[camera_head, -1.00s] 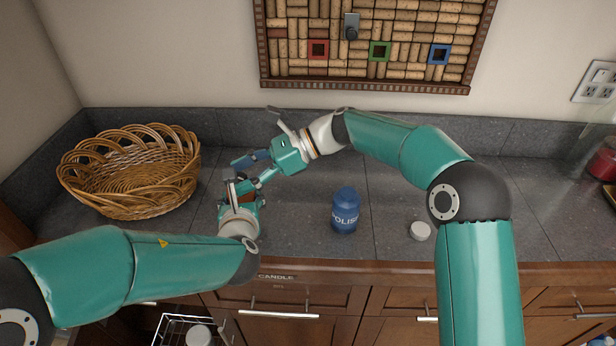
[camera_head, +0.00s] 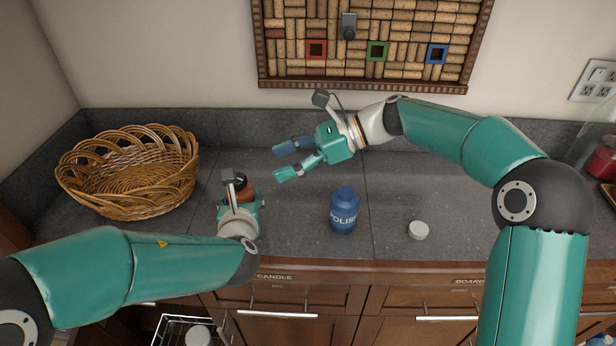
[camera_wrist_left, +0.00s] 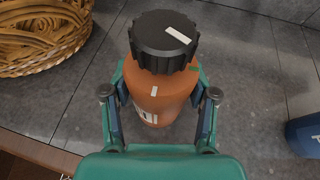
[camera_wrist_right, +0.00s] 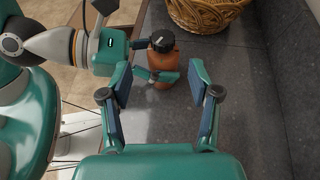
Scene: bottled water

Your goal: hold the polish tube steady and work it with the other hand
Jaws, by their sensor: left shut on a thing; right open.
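A brown-orange bottle (camera_head: 246,196) with a ribbed black cap (camera_wrist_left: 166,40) stands upright on the counter. My left gripper (camera_wrist_left: 160,92) is shut on the bottle's body, one finger on each side. The black cap sits on top of the bottle. The blue bottle (camera_head: 344,212) lettered "POLIS", its last letter out of sight, stands upright and ungripped to the right. My right gripper (camera_head: 277,163) is open and empty, above the counter, behind and to the right of the brown bottle. In the right wrist view, the brown bottle (camera_wrist_right: 162,63) shows beyond its spread fingers.
A wicker basket (camera_head: 130,180) stands at the left of the counter. A small white round object (camera_head: 418,230) lies right of the blue bottle. A cork board (camera_head: 370,45) hangs on the back wall. The counter (camera_head: 390,190) is clear between the blue bottle and the wall.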

